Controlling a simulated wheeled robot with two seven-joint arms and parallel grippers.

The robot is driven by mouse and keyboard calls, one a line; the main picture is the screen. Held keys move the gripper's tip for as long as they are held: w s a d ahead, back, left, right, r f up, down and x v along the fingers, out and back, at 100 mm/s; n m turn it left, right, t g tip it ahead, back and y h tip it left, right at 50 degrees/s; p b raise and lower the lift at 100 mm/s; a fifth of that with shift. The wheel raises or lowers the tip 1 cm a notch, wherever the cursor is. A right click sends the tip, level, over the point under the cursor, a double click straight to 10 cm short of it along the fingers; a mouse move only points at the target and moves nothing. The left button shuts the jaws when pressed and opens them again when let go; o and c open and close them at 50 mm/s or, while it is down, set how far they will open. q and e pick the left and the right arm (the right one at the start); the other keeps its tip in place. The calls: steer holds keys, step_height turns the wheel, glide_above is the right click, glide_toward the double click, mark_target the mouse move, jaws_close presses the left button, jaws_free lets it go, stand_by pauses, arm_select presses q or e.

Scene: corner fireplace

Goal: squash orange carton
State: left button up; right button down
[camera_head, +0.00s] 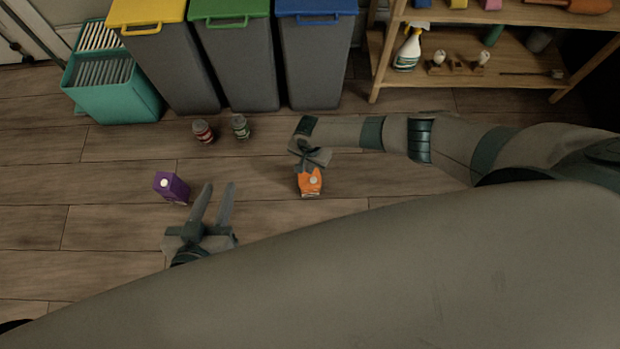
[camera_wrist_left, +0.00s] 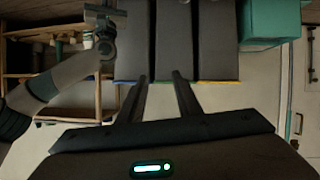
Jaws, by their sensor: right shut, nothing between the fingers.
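The orange carton (camera_head: 310,182) stands on the wooden floor near the middle of the head view. My right gripper (camera_head: 308,166) is right at its top, shut with nothing held between its fingers. I cannot tell whether it touches the carton. Its fingers hide part of the carton's upper edge. My left gripper (camera_head: 219,186) is open and empty to the left of the orange carton, with its two fingers apart. The left gripper's fingers also show apart in the left wrist view (camera_wrist_left: 160,76), with nothing between them.
A purple carton (camera_head: 172,187) stands just left of my left gripper. Two small jars (camera_head: 203,131) are on the floor farther back. Bins with yellow, green and blue lids (camera_head: 318,65), a teal crate (camera_head: 125,95) and a wooden shelf (camera_head: 470,77) line the back.

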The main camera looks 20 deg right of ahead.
arm_select(q)
steer(key=s+a+f+g+y+p, duration=0.2)
steer(key=s+a+f+g+p, duration=0.2)
steer(key=s+a+f+g, duration=0.2)
steer(key=shift+s+y+p, duration=0.25)
steer(key=shift+y+p, duration=0.05)
steer(key=shift+p, duration=0.1)
stand_by(0.6)
steer(key=shift+a+f, duration=0.1)
